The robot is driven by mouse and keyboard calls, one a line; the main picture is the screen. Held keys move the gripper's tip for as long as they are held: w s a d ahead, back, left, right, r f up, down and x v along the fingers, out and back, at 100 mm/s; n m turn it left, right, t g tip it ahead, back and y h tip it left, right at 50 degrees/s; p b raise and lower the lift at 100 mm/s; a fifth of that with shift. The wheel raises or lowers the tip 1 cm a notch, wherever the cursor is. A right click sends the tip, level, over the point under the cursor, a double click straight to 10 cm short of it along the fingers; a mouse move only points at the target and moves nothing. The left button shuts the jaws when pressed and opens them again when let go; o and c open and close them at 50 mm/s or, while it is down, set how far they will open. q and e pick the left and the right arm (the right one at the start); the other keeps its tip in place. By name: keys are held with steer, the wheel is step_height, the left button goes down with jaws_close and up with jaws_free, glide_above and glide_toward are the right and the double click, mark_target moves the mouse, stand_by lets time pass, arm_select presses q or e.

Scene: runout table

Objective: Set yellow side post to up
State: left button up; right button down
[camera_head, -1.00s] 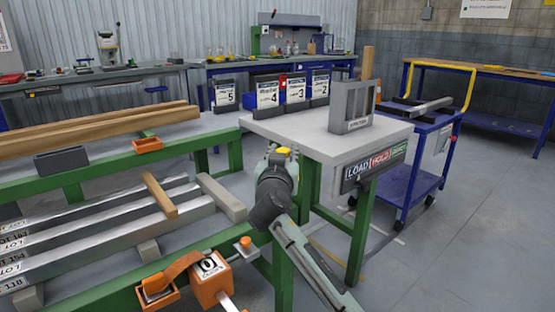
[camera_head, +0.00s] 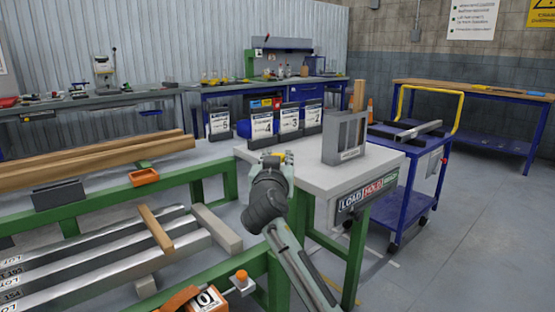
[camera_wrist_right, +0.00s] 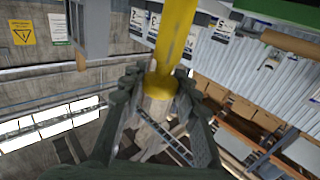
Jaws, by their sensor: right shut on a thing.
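The yellow side post (camera_wrist_right: 177,40) shows in the right wrist view as a yellow bar running from between the fingers to the top edge. My right gripper (camera_wrist_right: 160,88) is shut on it. In the head view my right gripper (camera_head: 274,160) is at the left edge of the light-topped table, with a small bit of yellow at its tip. The gripper and forearm hide most of the post in the head view, so I cannot tell its tilt or its lower mount. My left gripper is not in view.
The light-topped table (camera_head: 310,177) bears a grey slotted block (camera_head: 345,137) and has a LOAD/HOLD sign on its front. The green rack (camera_head: 190,268) with metal bars (camera_head: 100,278) is to the left. A blue cart (camera_head: 405,190) stands right, with open floor beyond.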

steer(key=c, duration=1.1)
jaws_free()
step_height(320, 180, up, 10)
